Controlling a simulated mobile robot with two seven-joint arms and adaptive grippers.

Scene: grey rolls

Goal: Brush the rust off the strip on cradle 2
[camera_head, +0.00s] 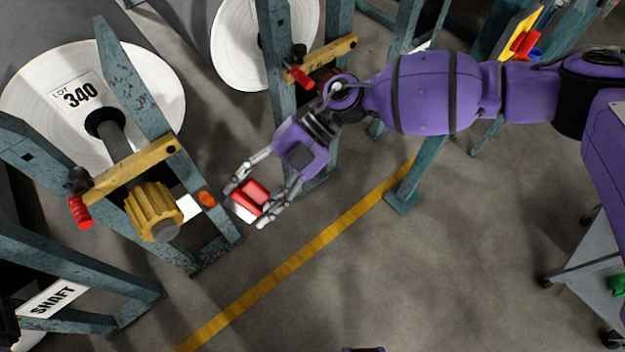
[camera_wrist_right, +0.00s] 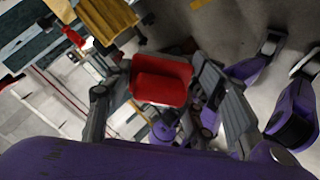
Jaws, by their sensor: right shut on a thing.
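My right gripper (camera_head: 248,205) is shut on a red brush (camera_head: 254,194) with a pale underside. In the right wrist view the red back of the brush (camera_wrist_right: 160,80) sits between the fingers. An orange rust-coloured patch (camera_head: 207,199) shows on the teal frame of the left cradle (camera_head: 218,240), beside a white patch (camera_head: 189,207). The brush is just right of the orange patch, apart from it in the picture; height between them is unclear. No cradle number is readable, and I cannot tell the strip's full extent. My left gripper is out of view.
The left cradle carries a white roll (camera_head: 35,90) marked LOT 340, with a yellow latch bar (camera_head: 135,168) and ribbed yellow hub (camera_head: 152,208). Another roll (camera_head: 235,45) stands behind. A yellow line (camera_head: 300,258) crosses open floor. A grey cart (camera_head: 590,270) stands at right.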

